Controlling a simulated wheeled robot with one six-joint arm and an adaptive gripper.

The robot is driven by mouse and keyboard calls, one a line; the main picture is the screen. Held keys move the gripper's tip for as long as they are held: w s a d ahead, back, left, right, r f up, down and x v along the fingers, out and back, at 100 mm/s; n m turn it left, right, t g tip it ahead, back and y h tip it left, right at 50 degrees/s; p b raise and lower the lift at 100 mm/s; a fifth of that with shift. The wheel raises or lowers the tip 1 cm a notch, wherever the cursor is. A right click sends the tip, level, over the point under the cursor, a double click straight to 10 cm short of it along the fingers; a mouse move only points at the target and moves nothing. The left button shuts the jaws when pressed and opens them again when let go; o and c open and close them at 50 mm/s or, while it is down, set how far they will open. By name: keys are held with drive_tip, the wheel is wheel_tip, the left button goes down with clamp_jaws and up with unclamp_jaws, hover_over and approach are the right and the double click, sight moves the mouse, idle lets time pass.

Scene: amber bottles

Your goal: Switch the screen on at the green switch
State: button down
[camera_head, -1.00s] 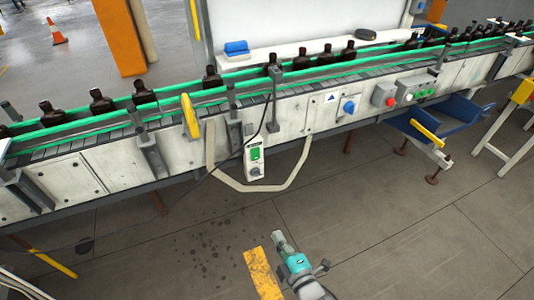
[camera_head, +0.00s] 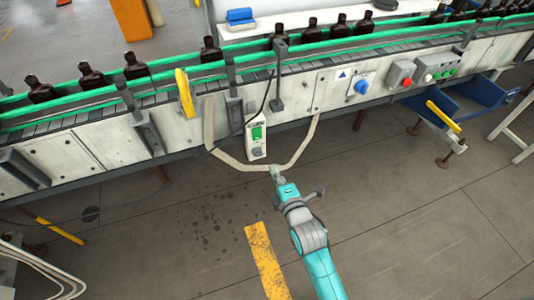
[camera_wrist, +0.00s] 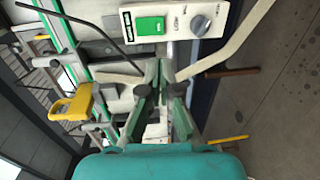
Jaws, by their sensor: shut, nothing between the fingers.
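A white control box (camera_head: 256,145) hangs on a black cable at the front of the conveyor. The green switch (camera_head: 257,132) is on its face, above a grey knob (camera_head: 258,153). In the wrist view the box (camera_wrist: 172,40) lies sideways, with the green switch (camera_wrist: 150,26) left of the grey knob (camera_wrist: 199,25). A narrow dark strip (camera_wrist: 128,27) beside the switch may be the screen; I see no lit readout on it. My gripper (camera_head: 276,170) is shut and empty, just below the box and apart from the switch. Its fingertips (camera_wrist: 160,68) show in the wrist view.
The conveyor (camera_head: 195,99) carries several amber bottles (camera_head: 137,67) between green rails. A beige hose (camera_head: 222,156) loops under the box. A yellow handle (camera_head: 185,93) sticks out at left. Red and blue knobs (camera_head: 361,87) are further right. The floor in front is mostly clear.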

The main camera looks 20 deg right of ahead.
sight(258, 139)
drive_tip(key=w, duration=0.4)
drive_tip(key=w+f, duration=0.1)
drive_tip(key=w, duration=0.8)
drive_tip(key=shift+w+f, duration=0.2)
drive_tip(key=shift+f, duration=0.15)
